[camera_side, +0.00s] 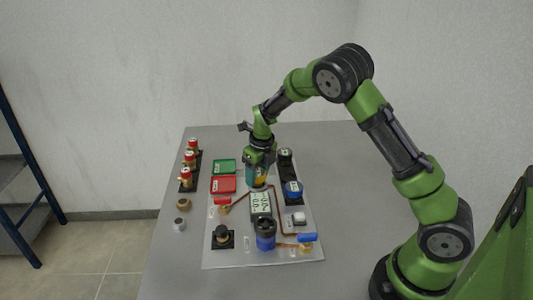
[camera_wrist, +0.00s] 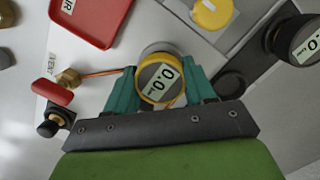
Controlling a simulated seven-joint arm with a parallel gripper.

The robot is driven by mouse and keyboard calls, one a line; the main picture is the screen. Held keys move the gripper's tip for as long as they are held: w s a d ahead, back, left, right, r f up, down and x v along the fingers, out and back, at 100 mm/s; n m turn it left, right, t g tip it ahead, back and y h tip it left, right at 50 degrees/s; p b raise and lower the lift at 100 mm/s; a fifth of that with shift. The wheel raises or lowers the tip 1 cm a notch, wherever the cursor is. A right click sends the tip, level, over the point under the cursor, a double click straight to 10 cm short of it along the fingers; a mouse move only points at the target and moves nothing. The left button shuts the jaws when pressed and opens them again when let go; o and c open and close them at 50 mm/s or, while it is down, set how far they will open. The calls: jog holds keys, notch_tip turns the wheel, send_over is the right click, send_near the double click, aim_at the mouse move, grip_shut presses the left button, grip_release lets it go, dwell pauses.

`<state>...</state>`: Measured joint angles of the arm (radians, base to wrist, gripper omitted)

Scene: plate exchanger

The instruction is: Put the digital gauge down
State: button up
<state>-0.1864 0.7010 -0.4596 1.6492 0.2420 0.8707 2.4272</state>
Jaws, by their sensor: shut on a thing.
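The digital gauge (camera_wrist: 161,82) has a round face with a yellow rim and a display reading 0.0. It sits between the two teal fingers of my gripper (camera_wrist: 163,90) in the wrist view, which are shut on it. In the side view my gripper (camera_side: 258,177) points down over the back part of the pale board (camera_side: 225,256), and a little of the gauge's yellow shows between the fingers. The gauge's underside is hidden, so I cannot tell whether it touches anything below.
A green tray (camera_side: 224,166) and a red tray (camera_side: 223,184) lie left of my gripper. A black gauge (camera_side: 285,155) and a blue-rimmed one (camera_side: 293,188) stand to the right. A red-handled valve (camera_wrist: 52,92) is nearby. The table's right side (camera_side: 335,160) is clear.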

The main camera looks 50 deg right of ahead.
jog(key=shift+f, duration=0.2)
jog(key=shift+f, duration=0.1)
jog(key=o, duration=1.2)
jog(key=shift+f, duration=0.15)
